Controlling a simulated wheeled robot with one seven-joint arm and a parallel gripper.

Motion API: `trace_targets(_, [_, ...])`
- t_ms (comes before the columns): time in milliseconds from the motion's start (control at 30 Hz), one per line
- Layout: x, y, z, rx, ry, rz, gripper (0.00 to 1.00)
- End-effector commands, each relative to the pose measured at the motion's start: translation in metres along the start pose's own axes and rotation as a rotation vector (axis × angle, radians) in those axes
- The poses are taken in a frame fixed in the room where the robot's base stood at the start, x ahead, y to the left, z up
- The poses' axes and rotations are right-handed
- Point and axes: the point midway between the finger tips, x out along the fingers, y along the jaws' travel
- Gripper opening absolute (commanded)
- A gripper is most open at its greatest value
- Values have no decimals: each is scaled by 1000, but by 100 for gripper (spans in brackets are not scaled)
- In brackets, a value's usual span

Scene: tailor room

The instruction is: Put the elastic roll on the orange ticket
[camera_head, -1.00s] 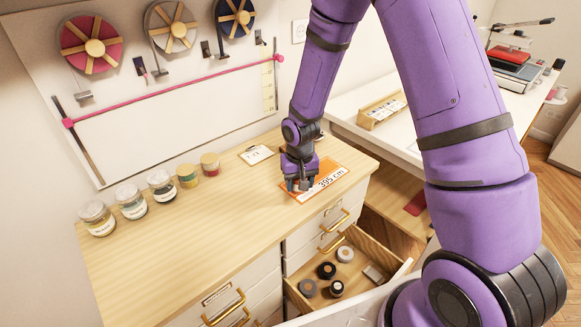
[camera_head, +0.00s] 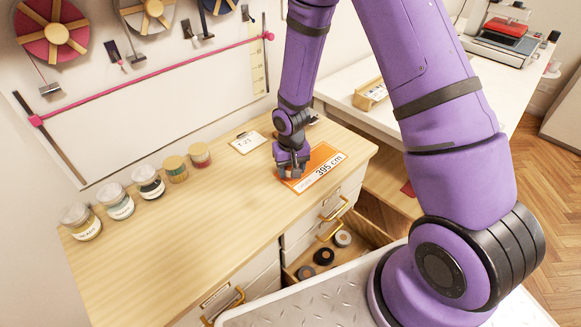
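The orange ticket (camera_head: 322,168), marked 395 cm, lies flat on the wooden top of the drawer cabinet, near its right end. My gripper (camera_head: 291,174) points down at the ticket's left end, low over the surface, and covers part of it. The fingers are small and dark, and I cannot tell whether they are apart or hold something. Several small rolls, one of them dark (camera_head: 323,257) and one pale grey (camera_head: 342,238), lie in the open drawer (camera_head: 301,262) below. I cannot tell which roll is the elastic one.
Several lidded jars (camera_head: 150,183) stand along the back of the cabinet top (camera_head: 190,245). A small white card (camera_head: 246,142) lies behind my gripper. The white table (camera_head: 350,72) at the right holds a wooden tray (camera_head: 370,95). The front left of the cabinet top is clear.

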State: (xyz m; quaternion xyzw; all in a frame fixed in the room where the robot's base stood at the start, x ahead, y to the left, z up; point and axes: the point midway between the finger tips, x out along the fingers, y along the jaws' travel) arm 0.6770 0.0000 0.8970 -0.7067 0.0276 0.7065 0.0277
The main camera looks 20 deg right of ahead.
Motion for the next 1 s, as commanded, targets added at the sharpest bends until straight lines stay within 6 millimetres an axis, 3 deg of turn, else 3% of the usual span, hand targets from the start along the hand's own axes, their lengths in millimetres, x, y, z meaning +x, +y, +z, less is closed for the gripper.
trace_targets(67, [2, 0, 0, 0, -1, 0, 30])
trace_targets(100, [2, 0, 0, 0, 0, 0, 62])
trace_targets(200, [2, 0, 0, 0, 0, 0, 79])
trace_targets(567, [-4, 0, 0, 0, 1, 0, 79])
trace_targets(767, [-31, 0, -1, 1, 3, -1, 79])
trace_targets(1000, [-75, 0, -1, 1, 4, 0, 79])
